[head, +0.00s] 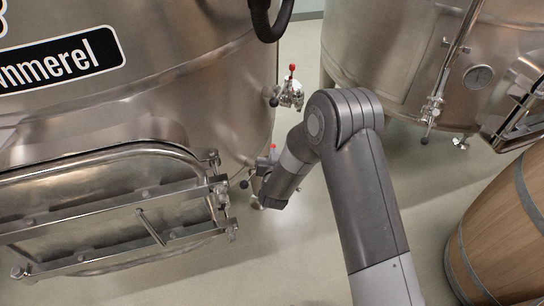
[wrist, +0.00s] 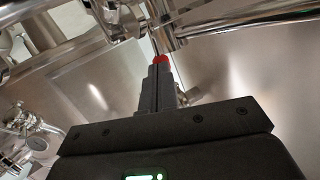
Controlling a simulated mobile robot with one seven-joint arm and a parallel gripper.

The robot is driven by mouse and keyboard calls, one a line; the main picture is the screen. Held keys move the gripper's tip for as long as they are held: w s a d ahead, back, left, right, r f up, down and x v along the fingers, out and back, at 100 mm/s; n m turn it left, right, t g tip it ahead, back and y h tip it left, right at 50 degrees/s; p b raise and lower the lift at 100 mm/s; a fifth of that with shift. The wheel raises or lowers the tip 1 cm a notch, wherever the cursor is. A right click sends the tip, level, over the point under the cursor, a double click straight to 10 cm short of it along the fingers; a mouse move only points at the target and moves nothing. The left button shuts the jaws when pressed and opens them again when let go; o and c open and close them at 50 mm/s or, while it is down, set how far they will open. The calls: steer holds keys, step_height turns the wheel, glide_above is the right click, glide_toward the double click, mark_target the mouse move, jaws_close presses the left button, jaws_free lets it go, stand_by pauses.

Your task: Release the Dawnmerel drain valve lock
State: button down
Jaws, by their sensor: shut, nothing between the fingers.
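The Dawnmerel vat (head: 190,110) is a steel tank on the left of the head view, its black label (head: 62,60) cut off to "nmerel". A lower valve with a red tip (head: 273,147) and a dark ball-ended handle (head: 244,184) is at its right side, partly hidden by my arm. In the wrist view my gripper (wrist: 160,66) has its fingers together, pointing up at steel fittings. A red piece (wrist: 162,59) shows right at the fingertips; I cannot tell whether they touch it. My gripper is hidden behind my arm in the head view.
Another red-tipped valve (head: 290,90) sits higher on the same vat. A hatch (head: 110,215) with bars juts out at the lower left. A second vat (head: 400,60) with a gauge and a wooden barrel (head: 505,225) stand at right. Floor shows between.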

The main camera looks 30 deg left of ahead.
steer(key=w+m+g, duration=0.1)
steer(key=g, duration=0.1)
steer(key=w+m+g, duration=0.1)
steer(key=g, duration=0.1)
steer(key=shift+w+d+r+g+h, duration=0.15)
steer(key=shift+w+g+h, duration=0.15)
steer(key=shift+w+h, duration=0.1)
steer(key=shift+r, duration=0.8)
steer(key=shift+s, duration=0.1)
steer(key=w+r+v, duration=0.1)
steer(key=v, duration=1.2)
steer(key=shift+w+d+r, duration=0.15)
steer(key=shift+d+r, duration=0.25)
steer(key=shift+r, duration=0.15)
steer(key=shift+r, duration=0.1)
